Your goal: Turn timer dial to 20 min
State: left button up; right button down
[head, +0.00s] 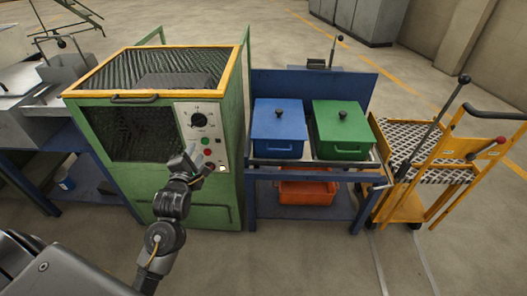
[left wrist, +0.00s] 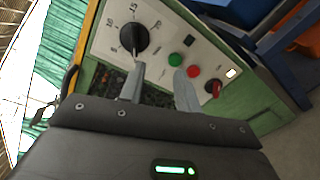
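The timer dial (head: 199,120) is a black round knob on the pale control panel (head: 213,137) of the green furnace. It shows larger in the left wrist view (left wrist: 133,38), with printed numbers around it, among them 5, 10 and 15. I cannot read its setting for certain. My left gripper (head: 198,156) is in front of the panel, below the dial. In the left wrist view its two grey fingers (left wrist: 160,76) are apart with nothing between them, and the dial lies beyond the left fingertip. I cannot tell any contact. My right gripper is not in view.
Below the dial are a green button (left wrist: 175,60), a red button (left wrist: 193,71) and a red rotary switch (left wrist: 214,88). Right of the furnace, a blue bin (head: 279,135) and a green bin (head: 341,137) stand on a bench. A yellow cart (head: 430,158) stands farther right.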

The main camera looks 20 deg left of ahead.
aim_at(198, 125)
pick_arm(q)
jog(key=w+a+r, duration=0.1)
jog(key=w, duration=0.2)
jog(key=w+a+r+n, duration=0.1)
jog(key=w, duration=0.2)
jog(key=w+a+r+n, duration=0.1)
jog(key=w+a, duration=0.1)
jog(key=w, duration=0.1)
jog(key=shift+r+t+y, duration=0.3)
jog(key=shift+r+t, duration=0.05)
jog(key=shift+t, duration=0.05)
grip_shut()
